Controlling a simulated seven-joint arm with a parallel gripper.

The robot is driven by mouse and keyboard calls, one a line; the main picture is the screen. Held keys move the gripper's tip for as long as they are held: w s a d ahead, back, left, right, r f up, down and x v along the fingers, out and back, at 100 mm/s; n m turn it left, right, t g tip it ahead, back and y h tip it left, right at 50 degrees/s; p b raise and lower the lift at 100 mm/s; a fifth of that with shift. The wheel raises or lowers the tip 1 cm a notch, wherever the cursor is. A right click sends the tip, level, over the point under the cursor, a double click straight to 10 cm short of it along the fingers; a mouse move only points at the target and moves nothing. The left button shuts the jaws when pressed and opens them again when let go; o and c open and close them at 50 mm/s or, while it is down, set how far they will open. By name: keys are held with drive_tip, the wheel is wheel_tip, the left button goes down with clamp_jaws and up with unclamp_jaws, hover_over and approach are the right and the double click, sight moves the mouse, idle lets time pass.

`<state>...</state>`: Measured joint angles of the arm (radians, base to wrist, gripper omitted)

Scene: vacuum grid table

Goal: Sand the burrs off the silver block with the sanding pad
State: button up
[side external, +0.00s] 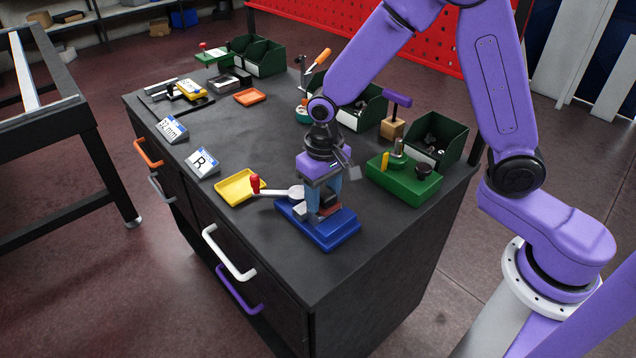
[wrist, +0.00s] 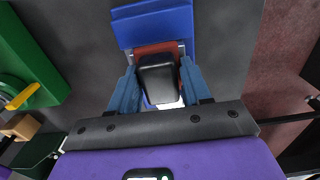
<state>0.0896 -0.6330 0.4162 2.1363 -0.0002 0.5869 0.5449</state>
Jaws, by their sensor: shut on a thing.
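The sanding pad, a black grip block on a reddish-brown base, shows in the wrist view (wrist: 157,80) between the blue fingers of my gripper (wrist: 158,70). My gripper (side external: 326,203) is shut on the pad and points down over the blue fixture (side external: 338,234) near the table's front corner. The silver block (side external: 301,211) sits in the fixture, largely hidden by my fingers and the pad. A pale sliver, probably the block, shows below the pad in the wrist view. Whether the pad touches the block, and the burrs themselves, I cannot tell.
A green holder (side external: 403,184) with tools stands to the right. Green bins (side external: 438,138) line the back. An "R" sign (side external: 202,162) stands left. Free tabletop lies around the middle left.

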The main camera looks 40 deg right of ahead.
drive_tip(key=shift+s, duration=1.1)
drive_tip(key=shift+w, duration=2)
drive_tip(key=shift+r, duration=4.15)
drive_tip(key=shift+f, duration=0.25)
